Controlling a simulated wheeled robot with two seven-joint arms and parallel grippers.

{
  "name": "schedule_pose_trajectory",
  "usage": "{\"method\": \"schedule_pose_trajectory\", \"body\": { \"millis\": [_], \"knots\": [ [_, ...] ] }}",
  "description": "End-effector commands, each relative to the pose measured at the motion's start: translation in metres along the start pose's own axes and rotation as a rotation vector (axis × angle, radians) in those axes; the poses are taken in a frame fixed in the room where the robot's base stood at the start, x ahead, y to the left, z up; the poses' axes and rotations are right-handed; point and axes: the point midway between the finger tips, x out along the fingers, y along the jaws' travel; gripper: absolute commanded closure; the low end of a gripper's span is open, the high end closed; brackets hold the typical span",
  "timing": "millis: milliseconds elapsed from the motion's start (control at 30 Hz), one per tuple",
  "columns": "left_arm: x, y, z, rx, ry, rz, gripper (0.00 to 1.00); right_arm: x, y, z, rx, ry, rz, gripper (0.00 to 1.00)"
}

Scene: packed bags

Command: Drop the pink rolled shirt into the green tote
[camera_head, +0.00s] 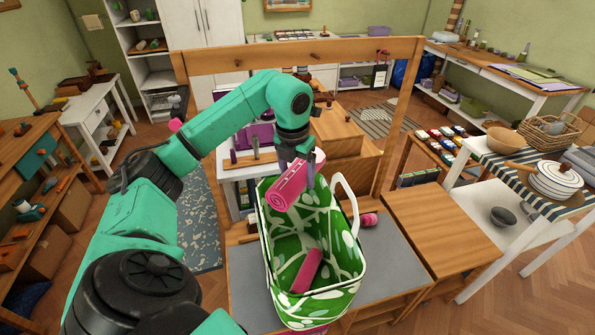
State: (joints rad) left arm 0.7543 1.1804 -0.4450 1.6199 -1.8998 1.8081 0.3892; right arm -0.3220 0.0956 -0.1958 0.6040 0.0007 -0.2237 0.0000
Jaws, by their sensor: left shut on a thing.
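The green tote (337,288) with a white leaf pattern stands open and upright on the grey-topped table in the head view. One white handle (345,200) sticks up at its right side. My left gripper (302,164) is shut on a pink rolled shirt (288,190), held over the tote's far left part. The roll's spiral end faces left and toward me. Another pink roll (307,270) lies inside the tote, leaning near its front. My right gripper is not in view.
A smaller pink roll (370,219) lies on the table just right of the tote. The grey tabletop (395,257) is clear at the right. A wooden frame bar (300,56) crosses behind my arm. A side table with dishes (553,180) stands at the right.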

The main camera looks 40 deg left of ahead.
Motion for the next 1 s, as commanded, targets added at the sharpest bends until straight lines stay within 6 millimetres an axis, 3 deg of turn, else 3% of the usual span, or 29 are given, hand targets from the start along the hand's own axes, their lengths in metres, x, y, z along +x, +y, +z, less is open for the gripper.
{"method": "schedule_pose_trajectory", "body": {
  "millis": [33, 267, 300, 367, 600, 733, 900, 1000],
  "knots": [
    [0.009, 0.0, -0.001, 0.0, -0.001, 0.0, 0.84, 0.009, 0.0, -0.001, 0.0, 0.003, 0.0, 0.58],
    [0.007, 0.0, -0.001, 0.0, -0.001, 0.0, 0.84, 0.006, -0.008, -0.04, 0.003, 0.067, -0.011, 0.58],
    [0.006, 0.0, -0.001, 0.0, -0.001, 0.0, 0.18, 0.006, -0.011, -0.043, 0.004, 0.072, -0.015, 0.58],
    [0.006, 0.0, -0.001, 0.0, -0.001, 0.0, 0.0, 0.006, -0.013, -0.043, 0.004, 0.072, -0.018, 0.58],
    [0.006, 0.0, -0.001, 0.0, 0.0, 0.0, 0.0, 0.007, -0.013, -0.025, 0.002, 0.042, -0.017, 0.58],
    [-0.006, 0.0, 0.0, 0.0, -0.004, -0.001, 0.0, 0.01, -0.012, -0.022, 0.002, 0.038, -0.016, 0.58],
    [-0.052, -0.001, 0.0, 0.0, -0.011, -0.001, 0.0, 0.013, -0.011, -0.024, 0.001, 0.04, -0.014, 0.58],
    [-0.091, 0.0, -0.001, -0.001, -0.009, 0.002, 0.0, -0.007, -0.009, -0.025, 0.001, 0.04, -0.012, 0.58]
  ]
}}
